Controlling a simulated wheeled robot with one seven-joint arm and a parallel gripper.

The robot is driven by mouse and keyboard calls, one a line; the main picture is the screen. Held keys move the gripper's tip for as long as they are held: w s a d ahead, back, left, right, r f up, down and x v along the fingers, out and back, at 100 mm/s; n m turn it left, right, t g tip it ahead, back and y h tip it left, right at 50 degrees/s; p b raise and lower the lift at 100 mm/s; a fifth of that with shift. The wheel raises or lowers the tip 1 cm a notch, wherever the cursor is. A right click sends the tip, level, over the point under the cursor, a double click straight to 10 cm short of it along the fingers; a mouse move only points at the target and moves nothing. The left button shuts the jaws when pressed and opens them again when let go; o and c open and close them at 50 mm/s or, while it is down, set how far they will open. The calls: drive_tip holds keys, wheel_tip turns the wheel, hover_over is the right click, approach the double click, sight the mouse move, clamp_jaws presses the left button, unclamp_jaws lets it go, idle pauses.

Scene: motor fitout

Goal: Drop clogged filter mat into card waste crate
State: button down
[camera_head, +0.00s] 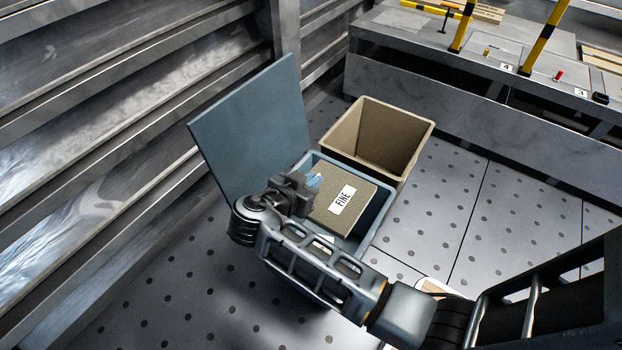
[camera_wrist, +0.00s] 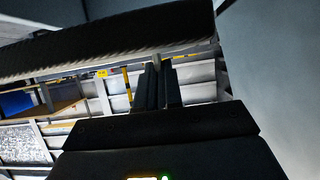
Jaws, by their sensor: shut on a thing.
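A tan filter mat (camera_head: 325,215) with a white label reading "FINE" is at the mouth of a blue-grey box, tilted in the picture. My gripper (camera_head: 308,186) is at the mat's left edge and shut on it, beside a small light-blue patch. In the wrist view the fingers (camera_wrist: 157,68) close at the edge of a dark slab, which looks like the mat (camera_wrist: 100,45). The tan card crate (camera_head: 431,127) stands open and looks empty, just behind the blue-grey box. I cannot tell whether the mat touches the box.
The blue-grey box (camera_head: 379,215) has its large lid (camera_head: 250,125) standing open on the left; the lid also seems to fill the right of the wrist view. Louvred metal walls rise at left. A grey bench (camera_head: 440,85) stands behind.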

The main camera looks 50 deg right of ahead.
drive_tip(key=c, duration=1.2)
unclamp_jaws()
drive_tip(key=shift+a, duration=0.1)
drive_tip(key=p+v, duration=0.2)
drive_tip(key=v, duration=0.5)
drive_tip(key=shift+a+r, duration=0.1)
drive_tip(key=shift+a, duration=0.2)
drive_tip(key=shift+a, duration=0.1)
